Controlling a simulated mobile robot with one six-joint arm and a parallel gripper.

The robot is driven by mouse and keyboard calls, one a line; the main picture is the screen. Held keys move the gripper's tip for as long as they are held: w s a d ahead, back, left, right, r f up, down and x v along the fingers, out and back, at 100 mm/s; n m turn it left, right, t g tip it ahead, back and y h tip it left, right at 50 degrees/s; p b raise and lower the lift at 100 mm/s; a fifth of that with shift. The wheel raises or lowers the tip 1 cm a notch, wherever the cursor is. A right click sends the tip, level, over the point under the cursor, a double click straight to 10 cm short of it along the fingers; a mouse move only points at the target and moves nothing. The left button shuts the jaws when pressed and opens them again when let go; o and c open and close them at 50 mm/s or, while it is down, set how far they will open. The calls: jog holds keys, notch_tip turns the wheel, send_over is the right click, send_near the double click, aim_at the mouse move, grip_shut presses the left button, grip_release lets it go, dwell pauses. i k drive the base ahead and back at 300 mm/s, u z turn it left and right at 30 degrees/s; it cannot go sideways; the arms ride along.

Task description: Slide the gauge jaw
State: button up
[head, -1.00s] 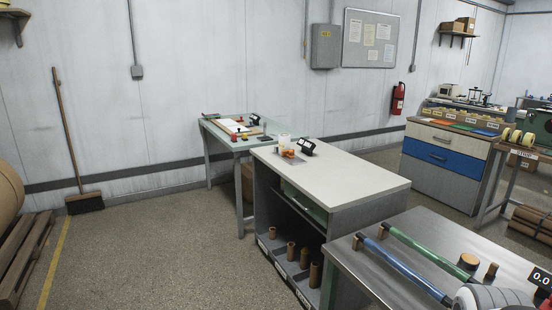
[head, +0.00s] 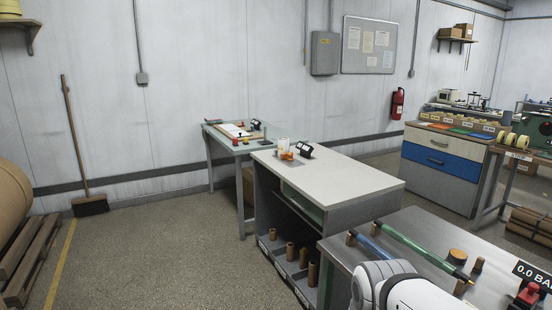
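I cannot make out a gauge jaw at this distance. A small black device (head: 305,149) stands on the pale-topped bench (head: 350,181), and a second dark device (head: 255,125) stands on the far glass-topped table (head: 222,139). I cannot tell whether either is the gauge. White rounded links of my arm show at the bottom right, in front of the steel table. My gripper is not in view.
The near steel table (head: 422,238) carries blue and green rods (head: 415,246), a brown cylinder (head: 457,256), a "0.0 BA" display (head: 532,275) and a red-topped part (head: 528,292). A broom (head: 77,150) leans on the wall. The floor at left centre (head: 150,255) is clear.

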aim_at(289, 156)
jog(key=z, duration=0.1)
jog(key=k, duration=0.9)
jog(key=u, duration=0.75)
jog(key=i, duration=1.55)
jog(key=u, duration=0.4)
jog(key=i, duration=1.6)
jog(key=z, duration=0.3)
jog(key=i, duration=1.5)
jog(key=z, duration=1.55)
jog(key=i, duration=1.25)
jog(key=z, duration=0.7)
